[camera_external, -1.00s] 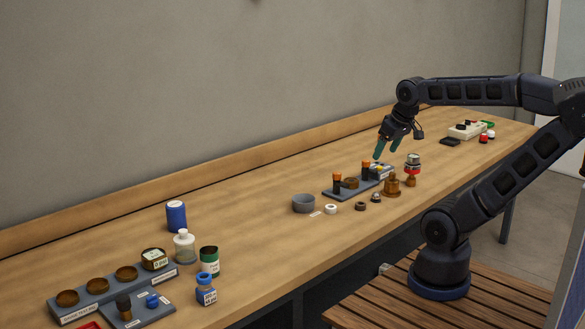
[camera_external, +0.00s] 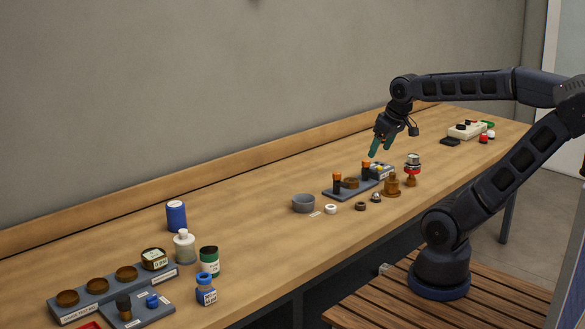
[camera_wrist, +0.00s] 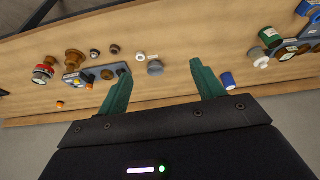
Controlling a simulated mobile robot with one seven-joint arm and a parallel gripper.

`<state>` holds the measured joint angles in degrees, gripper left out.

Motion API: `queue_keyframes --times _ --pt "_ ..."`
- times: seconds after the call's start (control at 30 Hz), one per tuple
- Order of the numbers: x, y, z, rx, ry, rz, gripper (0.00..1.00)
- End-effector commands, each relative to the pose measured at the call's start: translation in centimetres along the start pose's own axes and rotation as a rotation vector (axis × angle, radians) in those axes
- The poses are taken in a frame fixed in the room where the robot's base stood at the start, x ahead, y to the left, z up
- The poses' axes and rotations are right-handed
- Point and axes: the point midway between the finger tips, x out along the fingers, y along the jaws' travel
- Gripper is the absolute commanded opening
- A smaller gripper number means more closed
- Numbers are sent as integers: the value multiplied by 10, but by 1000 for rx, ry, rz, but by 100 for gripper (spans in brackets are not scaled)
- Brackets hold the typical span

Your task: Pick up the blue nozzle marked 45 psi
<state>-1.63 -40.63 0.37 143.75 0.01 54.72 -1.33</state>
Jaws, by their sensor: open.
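My gripper (camera_external: 380,147) is open and empty above the bench, over the grey rack area; its green fingers also show spread in the wrist view (camera_wrist: 162,72). A small blue-and-white piece with a label (camera_external: 206,291) stands at the near front edge, far left of my gripper. A small blue knob-like piece (camera_external: 152,301) sits on a grey plate beside it. I cannot read 45 psi on either, so I cannot tell which is the nozzle. A blue cylinder (camera_external: 176,216) stands further back and shows right of my fingers in the wrist view (camera_wrist: 228,80).
A grey rack (camera_external: 336,192) with black-and-orange pieces stands below my gripper, with a grey bowl (camera_external: 303,203) to its left. A white bottle (camera_external: 184,247) and green jar (camera_external: 209,261) stand near the blue-and-white piece. The bench middle (camera_external: 250,230) is clear.

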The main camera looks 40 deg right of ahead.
Motion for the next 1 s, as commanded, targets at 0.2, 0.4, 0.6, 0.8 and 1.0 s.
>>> queue_keyframes --times 0.2,0.4,0.6,0.8,1.0 --pt "12 -32 -50 -167 -46 -32 67" --pt "28 -71 -93 -327 -83 -63 67" --pt "51 -120 -129 -488 -120 -94 67" --pt "79 -178 -157 -649 -152 -126 67" --pt "111 -243 -174 -811 -184 -158 67"
